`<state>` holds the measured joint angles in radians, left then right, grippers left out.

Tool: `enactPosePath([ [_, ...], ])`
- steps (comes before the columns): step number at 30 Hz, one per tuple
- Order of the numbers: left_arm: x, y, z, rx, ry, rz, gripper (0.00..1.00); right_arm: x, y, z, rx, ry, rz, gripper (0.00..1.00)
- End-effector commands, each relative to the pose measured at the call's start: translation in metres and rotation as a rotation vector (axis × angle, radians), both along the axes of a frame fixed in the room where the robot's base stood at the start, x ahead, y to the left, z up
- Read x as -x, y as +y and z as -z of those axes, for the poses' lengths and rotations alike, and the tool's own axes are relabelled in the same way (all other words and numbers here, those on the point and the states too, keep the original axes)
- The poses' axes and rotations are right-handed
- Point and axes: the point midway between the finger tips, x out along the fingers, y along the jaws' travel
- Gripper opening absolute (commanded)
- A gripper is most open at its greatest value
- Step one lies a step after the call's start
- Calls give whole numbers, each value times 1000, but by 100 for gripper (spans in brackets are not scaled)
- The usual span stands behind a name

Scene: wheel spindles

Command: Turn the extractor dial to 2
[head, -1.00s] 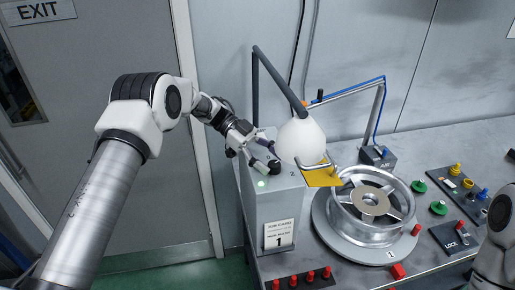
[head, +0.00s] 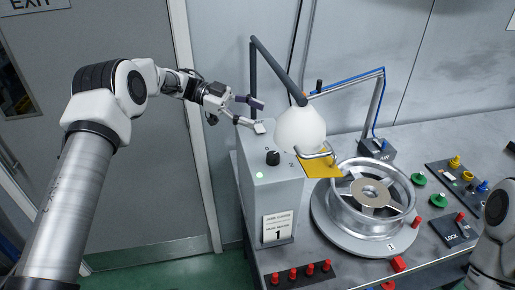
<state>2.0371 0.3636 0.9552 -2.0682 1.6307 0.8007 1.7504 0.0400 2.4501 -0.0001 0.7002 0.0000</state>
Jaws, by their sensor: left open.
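The extractor dial (head: 272,158) is a black knob on top of the grey extractor box (head: 265,195). A "2" shows on the box to the right of the dial; I cannot read the dial's setting. A green light (head: 259,175) glows in front of the dial. My left gripper (head: 261,115) is open and empty, above and behind the dial and apart from it. My right gripper is not in view; only part of my right arm shows at the right edge.
A white lamp-like hood (head: 300,130) on a dark arm hangs just right of the dial, beside a yellow plate (head: 322,165). A metal wheel (head: 372,195) sits on a round base to the right. Red pegs (head: 294,274) line the front. The door side is free.

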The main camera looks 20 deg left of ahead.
Motion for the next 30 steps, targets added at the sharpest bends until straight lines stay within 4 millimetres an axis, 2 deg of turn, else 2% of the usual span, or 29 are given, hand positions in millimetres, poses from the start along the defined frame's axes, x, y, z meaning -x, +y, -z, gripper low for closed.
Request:
enactPosePath([
  [1,-5,-8,-6,64,-45,-106,61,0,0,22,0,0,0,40],
  [3,-12,-15,-22,139,-93,-290,61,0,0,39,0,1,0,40],
  [6,-5,-18,-28,178,-84,-550,61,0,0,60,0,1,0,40],
  [8,11,-19,-20,162,-39,-687,61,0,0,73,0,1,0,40],
  [12,71,-24,19,50,116,-889,61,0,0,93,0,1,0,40],
  [15,106,-28,41,-25,197,-941,61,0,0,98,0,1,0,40],
  [17,116,-30,47,-51,223,-952,61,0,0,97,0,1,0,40],
  [20,114,-34,51,-65,232,-958,61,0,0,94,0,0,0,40],
  [30,68,-68,73,-62,231,-957,61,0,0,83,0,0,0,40],
])
